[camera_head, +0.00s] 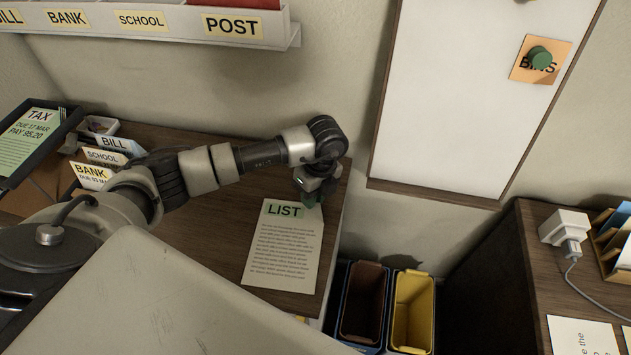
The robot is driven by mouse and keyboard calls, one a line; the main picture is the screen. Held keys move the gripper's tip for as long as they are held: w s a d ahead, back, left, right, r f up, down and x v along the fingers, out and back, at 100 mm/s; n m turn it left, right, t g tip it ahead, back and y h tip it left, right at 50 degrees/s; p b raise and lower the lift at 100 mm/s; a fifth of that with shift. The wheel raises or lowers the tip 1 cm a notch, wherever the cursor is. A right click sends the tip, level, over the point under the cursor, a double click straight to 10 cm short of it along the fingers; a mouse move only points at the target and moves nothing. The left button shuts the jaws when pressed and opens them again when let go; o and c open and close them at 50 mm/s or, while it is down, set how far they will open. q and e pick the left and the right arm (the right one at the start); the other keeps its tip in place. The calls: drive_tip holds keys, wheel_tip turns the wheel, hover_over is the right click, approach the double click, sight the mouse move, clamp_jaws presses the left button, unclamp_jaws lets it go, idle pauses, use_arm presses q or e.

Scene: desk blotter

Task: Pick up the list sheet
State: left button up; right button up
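The list sheet (280,250) is a cream page with a green "LIST" heading and small print below. It lies on the brown desk (195,240), close to the desk's right edge. My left gripper (311,199) points down at the sheet's top right corner and covers part of that corner. Its fingers are small and dark here, so I cannot tell whether they are open or shut, or whether they touch the paper. My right gripper is not in view.
Card holders (105,157) and a framed tax notice (30,140) are at the left. A labelled wall shelf (180,25) hangs above. A second desk (560,285) is at the right.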

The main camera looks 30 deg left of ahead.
use_arm(q)
drive_tip(key=shift+s+f, duration=0.1)
drive_tip(key=shift+f, duration=0.35)
clamp_jaws()
